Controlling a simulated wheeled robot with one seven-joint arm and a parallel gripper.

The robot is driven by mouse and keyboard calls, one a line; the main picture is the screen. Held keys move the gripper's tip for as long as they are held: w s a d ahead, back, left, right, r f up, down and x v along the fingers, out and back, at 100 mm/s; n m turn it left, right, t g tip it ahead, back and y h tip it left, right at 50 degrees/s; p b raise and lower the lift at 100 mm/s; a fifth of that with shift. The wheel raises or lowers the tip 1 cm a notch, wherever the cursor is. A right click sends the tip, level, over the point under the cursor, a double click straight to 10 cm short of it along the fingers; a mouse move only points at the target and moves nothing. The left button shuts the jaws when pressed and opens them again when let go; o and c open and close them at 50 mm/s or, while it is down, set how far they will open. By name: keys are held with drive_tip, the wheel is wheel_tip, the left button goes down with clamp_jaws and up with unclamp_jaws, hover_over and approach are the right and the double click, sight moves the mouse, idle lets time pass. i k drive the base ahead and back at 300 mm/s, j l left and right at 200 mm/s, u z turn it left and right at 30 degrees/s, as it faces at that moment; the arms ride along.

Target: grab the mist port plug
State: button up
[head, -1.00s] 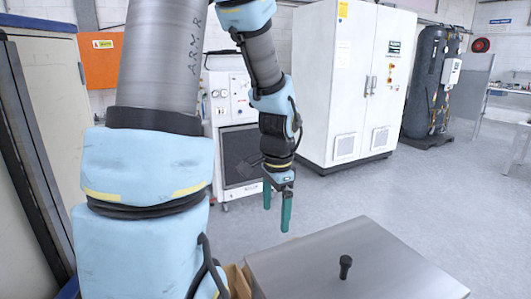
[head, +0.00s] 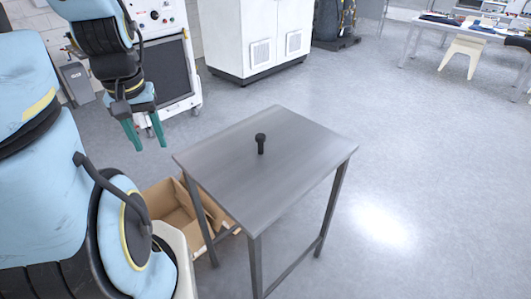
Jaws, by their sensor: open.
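The mist port plug (head: 260,144) is a small black piece with a round, wider top and a narrower stem. It stands upright on the grey metal table (head: 290,170), near the middle of its top. My gripper (head: 146,136) has two green fingers pointing down with a gap between them. It is open and empty, in the air to the left of the table in the head view, apart from the plug.
An open cardboard box (head: 172,203) sits on the floor at the table's left side. A white machine with a dark panel (head: 162,75) and a white cabinet (head: 256,35) stand behind. A workbench (head: 460,35) is at the far right. The floor right of the table is clear.

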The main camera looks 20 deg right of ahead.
sight(260, 138)
drive_tip(key=k+u, duration=0.1)
drive_tip(key=u, duration=0.25)
drive_tip(key=k+u, duration=0.15)
drive_tip(key=u, duration=0.2)
drive_tip(key=k+j+u, duration=0.1)
drive_tip(key=u, duration=0.3)
drive_tip(key=k+l+u, duration=0.25)
drive_tip(key=l+u, duration=0.15)
drive_tip(key=k+l+u, duration=0.55)
drive_tip(key=u, duration=0.2)
drive_tip(key=k+l, duration=0.2)
drive_tip(key=k, duration=0.25)
drive_tip(key=k+l, duration=0.2)
drive_tip(key=k, duration=0.25)
